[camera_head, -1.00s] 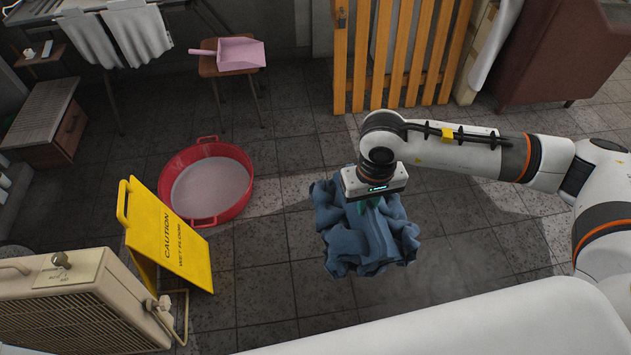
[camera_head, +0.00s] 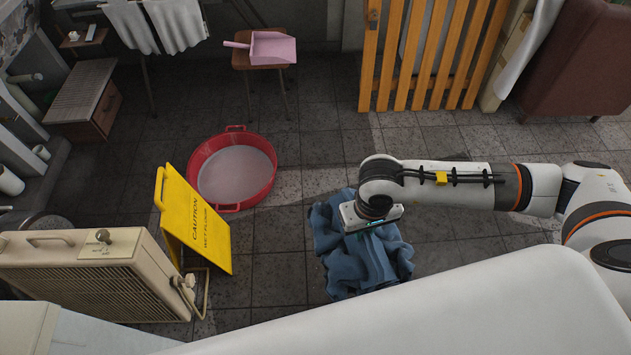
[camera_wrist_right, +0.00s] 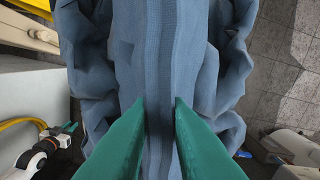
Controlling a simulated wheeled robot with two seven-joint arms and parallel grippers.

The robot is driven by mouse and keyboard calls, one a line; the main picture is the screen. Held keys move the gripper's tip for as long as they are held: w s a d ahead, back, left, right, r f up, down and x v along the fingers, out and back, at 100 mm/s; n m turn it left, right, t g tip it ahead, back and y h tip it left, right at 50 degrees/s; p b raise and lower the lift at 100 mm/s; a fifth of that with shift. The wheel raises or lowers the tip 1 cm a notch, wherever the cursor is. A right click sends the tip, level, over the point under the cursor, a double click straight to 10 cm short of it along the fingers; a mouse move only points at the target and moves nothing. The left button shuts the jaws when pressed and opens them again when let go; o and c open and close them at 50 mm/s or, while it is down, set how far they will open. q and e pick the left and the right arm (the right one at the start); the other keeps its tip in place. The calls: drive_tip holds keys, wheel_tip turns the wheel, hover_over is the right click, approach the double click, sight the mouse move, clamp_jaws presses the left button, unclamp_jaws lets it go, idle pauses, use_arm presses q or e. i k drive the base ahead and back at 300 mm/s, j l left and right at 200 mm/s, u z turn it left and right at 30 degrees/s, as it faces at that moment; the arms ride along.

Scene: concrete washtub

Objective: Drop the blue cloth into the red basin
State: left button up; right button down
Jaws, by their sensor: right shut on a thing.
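The blue cloth (camera_head: 355,256) hangs crumpled below my right gripper (camera_head: 370,228), right of centre in the head view. My right gripper is shut on it. In the right wrist view, the green fingertips (camera_wrist_right: 160,100) pinch a fold of the cloth (camera_wrist_right: 145,50), which fills the middle. The red basin (camera_head: 267,192) stands on the floor left of the cloth, with pale grey content or bottom inside. The cloth and basin are clearly apart.
A yellow caution sign (camera_head: 197,222) stands just in front of the basin, beside a beige heater (camera_head: 100,270). A pink dustpan (camera_head: 272,47) lies on a stool behind the basin. A wooden slatted gate (camera_head: 425,60) is at the back. Tiled floor between basin and cloth is clear.

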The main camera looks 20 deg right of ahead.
sight(239, 176)
drive_tip(key=i+u, duration=0.1)
drive_tip(key=u, duration=0.35)
drive_tip(key=l+u, duration=0.15)
drive_tip(key=u, duration=0.35)
drive_tip(key=i+l+u, duration=0.1)
drive_tip(key=u, duration=0.35)
drive_tip(key=i+l+u, duration=0.15)
drive_tip(key=l+u, duration=0.2)
drive_tip(key=l, duration=0.4)
drive_tip(key=l+u, duration=0.35)
drive_tip(key=l, duration=0.45)
drive_tip(key=l+u, duration=0.35)
drive_tip(key=l, duration=0.45)
